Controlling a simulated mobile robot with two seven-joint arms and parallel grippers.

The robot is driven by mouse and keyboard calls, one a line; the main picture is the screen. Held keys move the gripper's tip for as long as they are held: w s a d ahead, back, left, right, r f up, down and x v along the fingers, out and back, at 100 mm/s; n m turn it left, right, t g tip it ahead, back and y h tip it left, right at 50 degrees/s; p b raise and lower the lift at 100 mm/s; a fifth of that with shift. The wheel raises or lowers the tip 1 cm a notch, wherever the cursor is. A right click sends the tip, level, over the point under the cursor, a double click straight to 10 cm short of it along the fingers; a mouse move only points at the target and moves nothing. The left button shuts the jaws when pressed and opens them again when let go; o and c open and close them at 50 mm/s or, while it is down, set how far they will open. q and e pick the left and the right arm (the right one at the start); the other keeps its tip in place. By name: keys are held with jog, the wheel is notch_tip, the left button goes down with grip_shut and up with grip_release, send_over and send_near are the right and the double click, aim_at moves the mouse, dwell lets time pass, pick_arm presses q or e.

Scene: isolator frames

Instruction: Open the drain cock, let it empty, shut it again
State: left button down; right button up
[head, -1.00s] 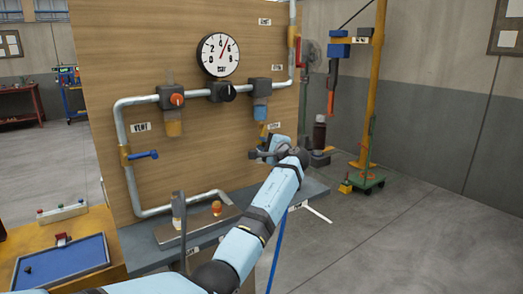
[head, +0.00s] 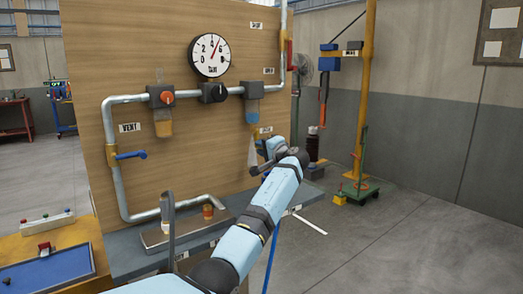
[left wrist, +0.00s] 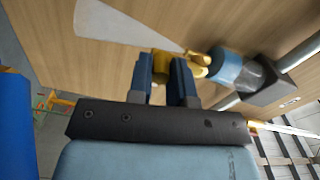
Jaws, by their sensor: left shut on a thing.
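The yellow drain cock (left wrist: 200,60) sits at the bottom end of a filter bowl with blue in it (left wrist: 228,68). In the head view the bowl (head: 253,106) hangs at the right of the board, with the cock (head: 254,132) under it. My left gripper (left wrist: 165,70) is shut on the cock's yellow handle, which is mostly hidden between the fingers. In the head view the left gripper (head: 262,149) is just below the bowl. A pale, see-through spray (left wrist: 115,22) fans out from the cock, and shows below it in the head view (head: 252,153).
A round gauge (head: 211,55), a black knob (head: 213,92) and a filter with an orange knob (head: 160,97) stand left of the cock. A blue-handled vent valve (head: 130,155) is on the pipe.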

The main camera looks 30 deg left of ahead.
jog(key=shift+r, duration=0.15)
pick_arm(q)
jog(key=c, duration=1.1)
grip_release()
jog(key=shift+w, duration=0.1)
jog(key=shift+o, duration=0.2)
pick_arm(e)
jog(key=shift+w, duration=0.1)
pick_arm(q)
jog(key=shift+d, duration=0.1)
jog(key=p+v, duration=0.2)
jog(key=v, duration=1.1)
jog(key=shift+s+d, duration=0.25)
jog(key=shift+d, duration=0.1)
pick_arm(e)
jog(key=f, duration=0.1)
jog(key=s+d+f+g, duration=0.1)
jog(key=f+h, duration=0.1)
jog(key=shift+s+d+f+g, duration=0.1)
jog(key=shift+s+d+g, duration=0.2)
jog(key=shift+d, duration=0.05)
